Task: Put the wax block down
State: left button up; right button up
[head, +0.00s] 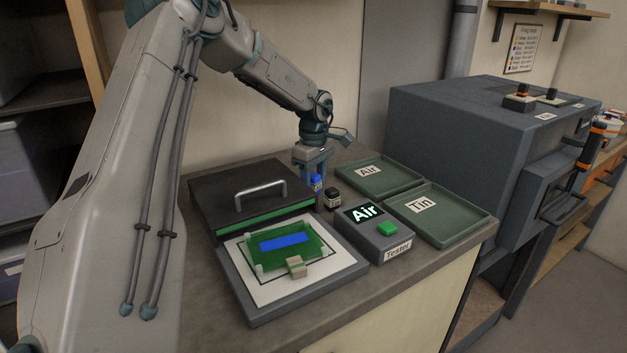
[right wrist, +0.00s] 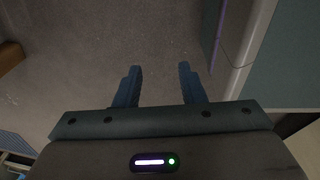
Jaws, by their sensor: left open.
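A small beige block (head: 296,267), which looks like the wax block, stands at the front edge of the green glass panel (head: 312,247). The panel has a blue rectangle and lies on a white sheet (head: 265,288) in the open grey press. No gripper touches the block. My left gripper (head: 315,174) is open, pointing down behind the press, well away from the block. My right gripper (right wrist: 160,85) is open and empty, above bare floor.
A dark jar (head: 332,200) stands beside the blue one. A tester (head: 378,240) reading "Air" is right of the press. Green trays marked "Air" (head: 402,187) and "Tin" (head: 450,227) fill the right side. A big grey kiln (head: 470,140) stands beyond.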

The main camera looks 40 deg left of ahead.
aim_at(314, 175)
pick_arm(q)
jog(key=shift+r, duration=0.15)
notch_tip(314, 175, up, 8)
jog(key=shift+f+b, duration=0.2)
jog(key=shift+b, duration=0.15)
notch_tip(314, 175, up, 2)
jog(key=shift+r, duration=0.1)
notch_tip(314, 175, up, 2)
jog(key=p, duration=0.3)
pick_arm(e)
jog(key=s+f, duration=0.1)
jog(key=s, duration=0.5)
jog(key=shift+d+f, duration=0.25)
jog(key=shift+f, duration=0.1)
